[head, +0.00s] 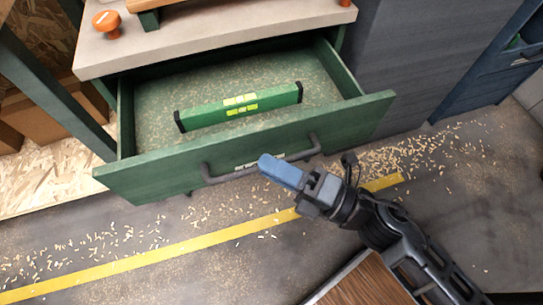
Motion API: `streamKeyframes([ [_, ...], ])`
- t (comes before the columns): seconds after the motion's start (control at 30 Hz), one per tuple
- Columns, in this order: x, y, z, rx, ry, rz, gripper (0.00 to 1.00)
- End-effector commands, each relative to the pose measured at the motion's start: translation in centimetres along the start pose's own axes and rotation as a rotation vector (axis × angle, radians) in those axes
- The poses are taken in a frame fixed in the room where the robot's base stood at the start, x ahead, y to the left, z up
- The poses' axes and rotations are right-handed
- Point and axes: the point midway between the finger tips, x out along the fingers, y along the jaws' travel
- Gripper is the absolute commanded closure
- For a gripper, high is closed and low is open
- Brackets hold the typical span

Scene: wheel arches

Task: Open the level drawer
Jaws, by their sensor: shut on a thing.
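The green drawer (190,170) stands pulled out from under a pale worktop, its inside in plain view. A green spirit level (241,106) with yellow vials and black ends lies in it. A dark bar handle (221,179) runs along the drawer's front. My gripper (268,162) reaches in from the lower right, its blue fingers at the middle of the handle. It is shut on the handle, though the fingers hide the exact contact.
The worktop (200,38) above holds an orange knob (107,23). A grey cabinet side (400,70) stands to the right. Wood shavings and a yellow line (150,262) mark the floor in front, which is otherwise clear at the left.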

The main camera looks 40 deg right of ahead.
Motion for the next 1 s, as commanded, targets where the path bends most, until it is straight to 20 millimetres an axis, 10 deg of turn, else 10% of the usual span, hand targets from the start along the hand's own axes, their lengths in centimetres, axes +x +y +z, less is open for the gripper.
streamKeyframes([
  [0.27,-0.1,-0.1,0.1,0.0,-0.002,-0.003,1.0],
  [0.3,-0.1,-0.1,0.1,0.0,-0.002,-0.003,0.78],
  [0.5,0.0,-0.1,0.0,0.0,-0.001,-0.002,0.6],
  [1.0,-3.2,-0.1,0.0,0.001,-0.002,-0.006,0.6],
])
